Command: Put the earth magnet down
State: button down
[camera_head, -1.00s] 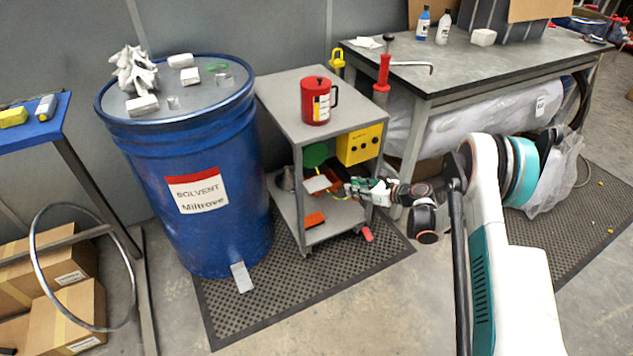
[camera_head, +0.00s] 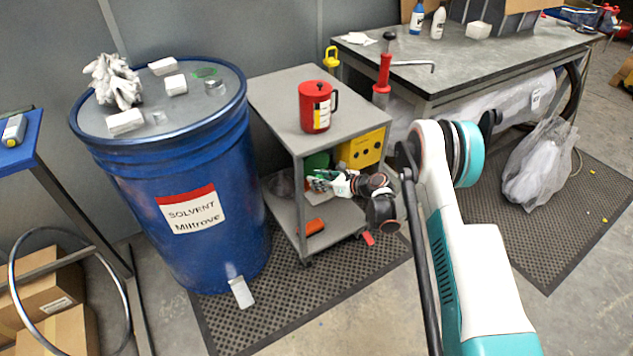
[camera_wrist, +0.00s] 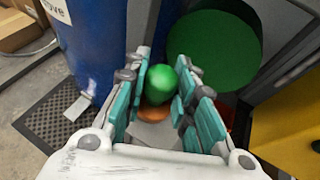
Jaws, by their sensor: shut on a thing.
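A green rounded thing (camera_wrist: 160,83), which I take to be the earth magnet, sits between the finger pads of my gripper (camera_wrist: 160,100) in the wrist view. My gripper is shut on it. An orange-brown rounded piece (camera_wrist: 153,113) shows just below it; I cannot tell whether it is part of it. In the head view my gripper (camera_head: 318,181) is at the front of the grey cart (camera_head: 268,92), between its top and lower shelf. The held thing is too small to make out clearly there.
A large green disc (camera_wrist: 213,50) stands behind the held thing. A yellow box (camera_head: 362,150) hangs under the cart top, right of my gripper. An orange item (camera_head: 314,227) lies on the lower shelf. A red can (camera_head: 316,108) stands on top. The blue drum (camera_head: 180,235) is left.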

jog(key=shift+f, duration=1.25)
jog(key=shift+f, duration=0.15)
jog(key=c, duration=1.3)
grip_release()
